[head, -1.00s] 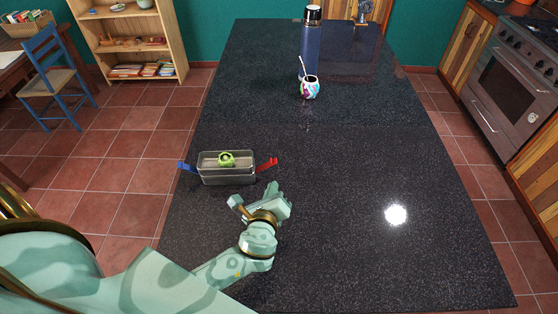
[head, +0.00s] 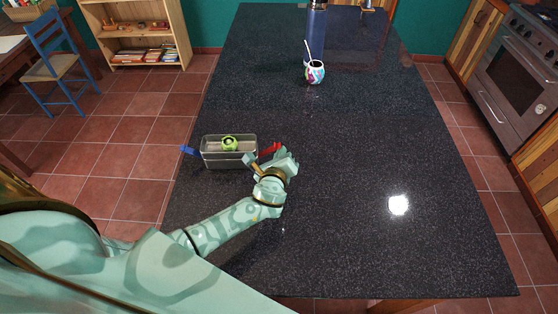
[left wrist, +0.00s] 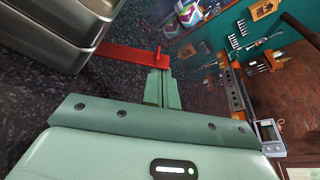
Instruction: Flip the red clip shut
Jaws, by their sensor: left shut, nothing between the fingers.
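A grey metal lunch box (head: 229,160) stands on the dark counter, with a round green thing (head: 229,143) on top. The red clip (head: 270,150) sticks out from its right end, and a blue clip (head: 188,150) sticks out from its left end. My left gripper (head: 272,160) is shut and empty, right beside the red clip and partly covering it. In the left wrist view the red clip (left wrist: 125,55) reaches out from the box (left wrist: 50,35) to the closed fingertips (left wrist: 158,72). I cannot tell whether they touch. My right gripper is not in view.
A patterned cup (head: 315,72) with a straw and a dark blue bottle (head: 313,35) stand farther back on the counter (head: 350,200). The counter to the right of my left gripper is clear. A blue chair (head: 52,65) stands on the floor at left.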

